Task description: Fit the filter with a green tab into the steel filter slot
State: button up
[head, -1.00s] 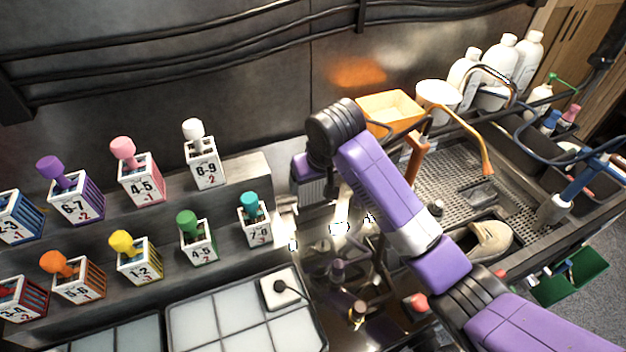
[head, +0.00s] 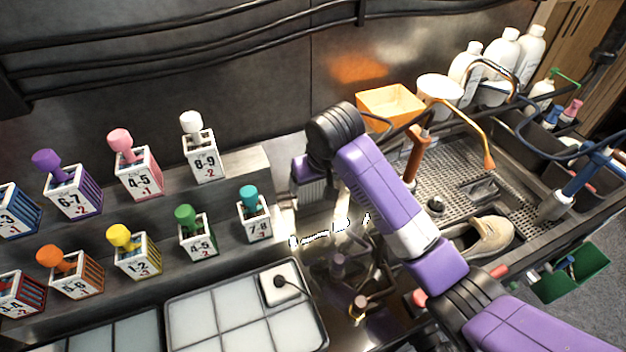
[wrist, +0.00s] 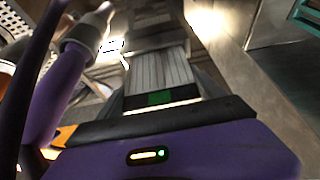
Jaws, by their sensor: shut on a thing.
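The filter (wrist: 162,68) shows in the wrist view as a pale pleated block with a green tab (wrist: 160,97) on its near edge. My gripper (wrist: 158,82) is shut on it, with dark fingers along its sides. In the head view my gripper (head: 306,178) hangs at the end of the purple arm, against the back of the steel counter, with a pale ribbed face showing below it. A grey steel housing (wrist: 150,38) lies just beyond the filter in the wrist view. I cannot tell how far the filter sits in the slot, as its far end is hidden.
Several numbered boxes with coloured knobs (head: 204,160) stand on steps at the left. A tray of pale squares (head: 215,315) lies in front. An orange bin (head: 390,103), a perforated sink (head: 450,175) and a shoe (head: 490,236) lie to the right, beyond my arm.

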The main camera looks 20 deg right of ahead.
jog(key=shift+f+b, duration=0.45)
jog(key=shift+f, duration=0.7)
jog(key=o, duration=1.3)
jog(key=shift+d, duration=0.1)
jog(key=shift+s, duration=0.1)
jog(key=b+v, duration=0.1)
jog(key=v, duration=0.7)
jog(key=shift+a, duration=0.2)
